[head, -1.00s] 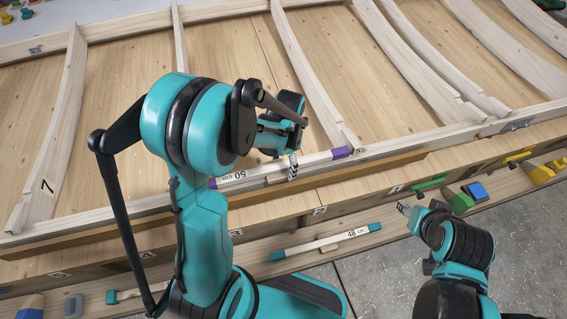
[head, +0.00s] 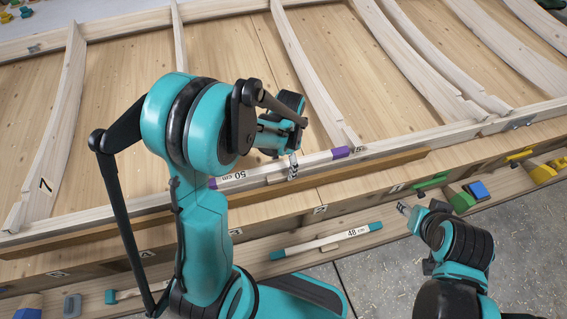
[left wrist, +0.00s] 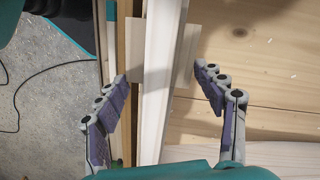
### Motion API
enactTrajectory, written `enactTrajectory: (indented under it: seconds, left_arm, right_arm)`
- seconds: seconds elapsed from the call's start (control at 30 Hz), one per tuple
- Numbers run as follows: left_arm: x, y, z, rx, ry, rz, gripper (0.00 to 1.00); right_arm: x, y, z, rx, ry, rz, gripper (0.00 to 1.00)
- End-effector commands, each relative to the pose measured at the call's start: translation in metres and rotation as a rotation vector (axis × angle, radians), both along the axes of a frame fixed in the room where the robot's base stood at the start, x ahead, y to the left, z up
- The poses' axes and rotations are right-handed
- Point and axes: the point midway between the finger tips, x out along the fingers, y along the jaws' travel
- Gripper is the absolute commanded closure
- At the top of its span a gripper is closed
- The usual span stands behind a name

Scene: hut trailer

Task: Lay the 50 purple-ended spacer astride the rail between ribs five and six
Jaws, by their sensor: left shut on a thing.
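The spacer (head: 310,162) is a pale bar marked "50 cm" with purple ends, lying lengthwise along the front rail (head: 395,141). Its right end is beside the foot of the rib marked 5 (head: 301,67). Its left end is partly behind my left arm. In the left wrist view, my left gripper's fingers (left wrist: 163,80) flank the pale bar and a cross block. I cannot tell whether the spacer is fully seated. The lower part of rib six (head: 179,38) is hidden. My right gripper (head: 404,209) is away from the spacer; its jaw opening is unclear.
A teal-ended 48 cm spacer (head: 325,241) lies on the front ledge. A green block (head: 461,202), a blue block (head: 477,190) and yellow pieces (head: 542,174) are at the right. A rib marked 7 (head: 58,140) stands left. Bare panel lies between the ribs.

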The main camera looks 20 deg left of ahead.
Motion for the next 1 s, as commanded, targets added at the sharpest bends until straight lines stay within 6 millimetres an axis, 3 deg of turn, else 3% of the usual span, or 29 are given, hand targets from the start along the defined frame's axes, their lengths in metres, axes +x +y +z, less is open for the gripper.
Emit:
enactTrajectory:
  seconds: [0.17, 0.2, 0.27, 0.67, 0.77, 1.0]
  left_arm:
    - [0.0, 0.0, -0.003, 0.0, 0.0, 0.0, 0.88]
    - [0.0, 0.0, -0.003, 0.0, 0.0, 0.0, 0.23]
    - [0.0, 0.0, -0.003, 0.0, 0.0, 0.0, 0.07]
    - [0.0, 0.0, 0.001, 0.0, 0.0, 0.0, 0.07]
    - [0.002, 0.0, 0.013, 0.0, 0.0, 0.0, 0.07]
    - [0.006, -0.002, 0.064, 0.0, 0.0, 0.0, 0.07]
  right_arm:
    - [0.0, 0.0, -0.003, 0.0, 0.0, 0.0, 0.55]
    - [0.0, 0.0, -0.003, 0.0, 0.0, 0.0, 0.55]
    - [0.0, 0.0, -0.002, 0.0, 0.0, 0.0, 0.55]
    - [0.0, 0.0, -0.002, 0.0, 0.0, 0.0, 0.55]
    - [0.0, 0.0, -0.002, 0.0, 0.0, 0.0, 0.55]
    - [0.0, 0.0, -0.002, 0.0, 0.0, 0.0, 0.55]
